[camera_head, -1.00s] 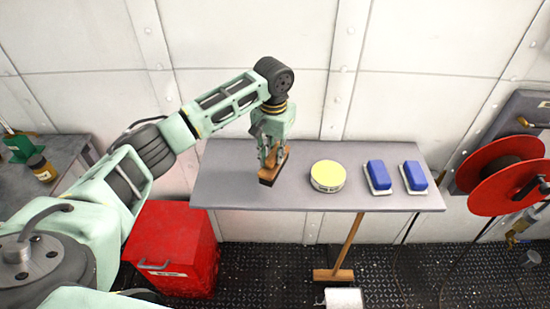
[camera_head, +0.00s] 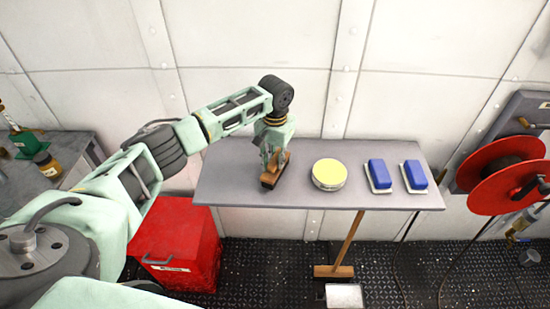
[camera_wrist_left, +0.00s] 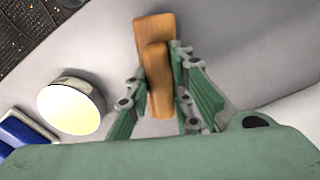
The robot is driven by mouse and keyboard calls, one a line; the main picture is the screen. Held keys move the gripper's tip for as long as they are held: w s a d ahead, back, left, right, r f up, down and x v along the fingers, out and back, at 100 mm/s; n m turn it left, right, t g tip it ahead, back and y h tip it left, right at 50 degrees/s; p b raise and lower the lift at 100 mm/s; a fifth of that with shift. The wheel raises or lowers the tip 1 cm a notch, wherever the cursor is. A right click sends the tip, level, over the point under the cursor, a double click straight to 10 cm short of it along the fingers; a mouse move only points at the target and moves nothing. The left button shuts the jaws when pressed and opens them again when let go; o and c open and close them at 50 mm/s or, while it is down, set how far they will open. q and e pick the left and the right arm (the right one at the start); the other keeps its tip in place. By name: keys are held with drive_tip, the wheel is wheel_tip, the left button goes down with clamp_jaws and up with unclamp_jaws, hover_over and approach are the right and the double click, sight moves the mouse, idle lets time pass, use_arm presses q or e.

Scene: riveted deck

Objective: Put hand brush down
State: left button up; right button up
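The hand brush (camera_head: 278,172) has a wooden body and a dark lower part. It is at the left part of the grey table (camera_head: 235,191). My left gripper (camera_head: 272,160) is over it, pointing down. In the left wrist view, the brush's orange-brown wood (camera_wrist_left: 158,85) lies between the two fingers of my left gripper (camera_wrist_left: 158,75). The fingers converge closely on both sides and look shut on it. The brush is at or just above the tabletop; contact is hard to tell. My right gripper is not in view.
A round yellow-topped tin (camera_head: 330,174) stands right of the brush. Two blue blocks on white bases, (camera_head: 378,173) and (camera_head: 415,175), are farther right. A red bin (camera_head: 180,250) is below left. Bare tabletop lies left of the brush.

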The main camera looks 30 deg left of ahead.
use_arm(q)
drive_tip(key=o, duration=0.4)
drive_tip(key=shift+o, duration=0.2)
wheel_tip(320, 180, up, 12)
drive_tip(key=b, duration=0.2)
drive_tip(key=shift+r, duration=0.15)
idle(0.4)
